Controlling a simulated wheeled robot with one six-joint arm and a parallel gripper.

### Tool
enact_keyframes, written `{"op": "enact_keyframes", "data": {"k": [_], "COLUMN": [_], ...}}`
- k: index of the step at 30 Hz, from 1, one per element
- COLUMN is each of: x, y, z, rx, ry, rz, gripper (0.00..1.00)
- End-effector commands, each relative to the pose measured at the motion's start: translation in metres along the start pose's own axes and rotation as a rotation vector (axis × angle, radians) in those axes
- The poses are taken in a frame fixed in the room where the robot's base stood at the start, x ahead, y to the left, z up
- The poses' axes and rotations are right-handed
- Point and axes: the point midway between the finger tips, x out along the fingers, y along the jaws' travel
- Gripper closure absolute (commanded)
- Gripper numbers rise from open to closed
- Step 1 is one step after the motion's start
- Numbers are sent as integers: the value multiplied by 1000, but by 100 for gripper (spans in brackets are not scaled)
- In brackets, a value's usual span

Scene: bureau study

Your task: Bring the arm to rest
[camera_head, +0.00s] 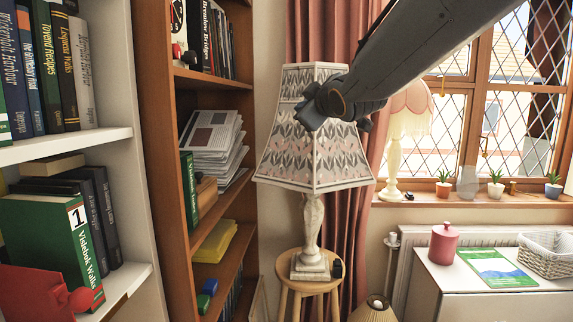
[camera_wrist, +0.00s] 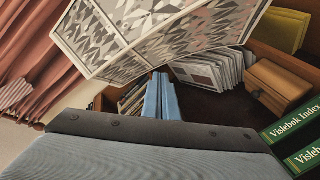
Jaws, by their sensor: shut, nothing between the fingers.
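My arm (camera_head: 415,60) reaches in from the upper right in the head view. Its visible end lies in front of the patterned lampshade (camera_head: 300,150); whether they touch I cannot tell. The jaws of my gripper do not show in the head view. In the wrist view, my gripper (camera_wrist: 161,77) shows as two blue fingers side by side, shut and empty, beyond a grey housing. They point toward the shelves, with the lampshade (camera_wrist: 150,35) close above them.
The lamp stands on a wooden stool (camera_head: 308,288). A brown bookcase (camera_head: 168,200) with papers (camera_head: 212,145) and a white bookcase (camera_head: 125,132) are left. A windowsill (camera_head: 470,197) with small pots and a white cabinet (camera_head: 450,277) with a pink canister (camera_head: 445,244) are right.

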Motion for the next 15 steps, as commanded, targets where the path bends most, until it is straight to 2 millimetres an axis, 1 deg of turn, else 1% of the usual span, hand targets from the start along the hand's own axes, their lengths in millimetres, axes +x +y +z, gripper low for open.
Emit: {"op": "enact_keyframes", "data": {"k": [1, 2, 3, 5, 6, 8, 9, 11, 12, 14, 15], "x": [-2, -5, -10, -19, -27, -41, -52, -71, -86, -109, -126], "y": [-16, -26, -39, -58, -72, -93, -107, -130, -143, -164, -179], "z": [34, 52, 76, 112, 135, 168, 189, 218, 239, 266, 282], "rx": [49, 77, 118, 177, 218, 277, 314, 376, 413, 472, 514], "ry": [-77, -122, -182, -274, -335, -427, -489, -576, -649, -748, -813], "rz": [-30, -47, -69, -99, -119, -148, -168, -201, -208, -227, -243], "gripper": [100, 100, 100, 100, 100, 100, 100, 100, 100, 100, 100]}}
